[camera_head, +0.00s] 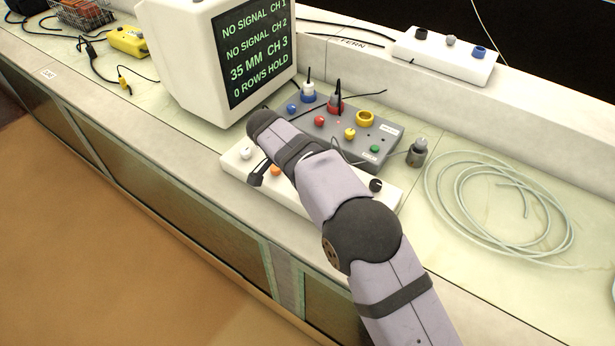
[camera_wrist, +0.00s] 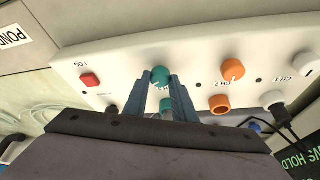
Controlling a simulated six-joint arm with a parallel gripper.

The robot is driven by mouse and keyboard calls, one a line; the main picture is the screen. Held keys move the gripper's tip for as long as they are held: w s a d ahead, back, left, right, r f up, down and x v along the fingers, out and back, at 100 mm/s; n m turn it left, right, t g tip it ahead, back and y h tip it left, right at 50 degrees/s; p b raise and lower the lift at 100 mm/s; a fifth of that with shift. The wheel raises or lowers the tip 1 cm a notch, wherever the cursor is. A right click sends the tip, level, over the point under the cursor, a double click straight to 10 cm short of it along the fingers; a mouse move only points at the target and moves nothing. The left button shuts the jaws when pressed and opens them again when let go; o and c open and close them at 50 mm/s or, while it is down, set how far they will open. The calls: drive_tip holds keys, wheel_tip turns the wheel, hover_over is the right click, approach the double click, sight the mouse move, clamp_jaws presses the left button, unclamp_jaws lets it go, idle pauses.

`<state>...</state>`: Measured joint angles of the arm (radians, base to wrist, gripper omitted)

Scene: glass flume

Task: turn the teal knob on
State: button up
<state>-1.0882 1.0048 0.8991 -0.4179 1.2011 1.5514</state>
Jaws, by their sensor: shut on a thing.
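The lower teal part (camera_wrist: 166,104) shows between the fingers, nearer my wrist. In the head view the white panel (camera_head: 232,163) lies in front of the monitor; my arm hides the teal knob and the fingertips. I cannot read the knob's setting.
An orange knob (camera_wrist: 232,70) and a white knob (camera_wrist: 307,62) sit right of the teal knob, a red button (camera_wrist: 90,80) left. A black plug and cable are at the white socket (camera_wrist: 271,98). A monitor (camera_head: 220,60) and grey box (camera_head: 385,131) stand behind; coiled tubing (camera_head: 440,205) lies right.

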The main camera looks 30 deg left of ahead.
drive_tip(key=shift+a+r+m+h+p, duration=0.1)
drive_tip(key=shift+m+h+p, duration=0.3)
drive_tip(key=shift+m+p, duration=0.85)
drive_tip(key=shift+m+g+h+p, duration=0.3)
drive_tip(key=shift+m+g+p, duration=0.35)
drive_tip(key=shift+p, duration=0.55)
drive_tip(key=o, duration=1)
drive_tip(key=shift+o, duration=0.2)
drive_tip(key=shift+r, duration=0.45)
wheel_tip(320, 180, up, 9)
drive_tip(key=p, duration=0.7)
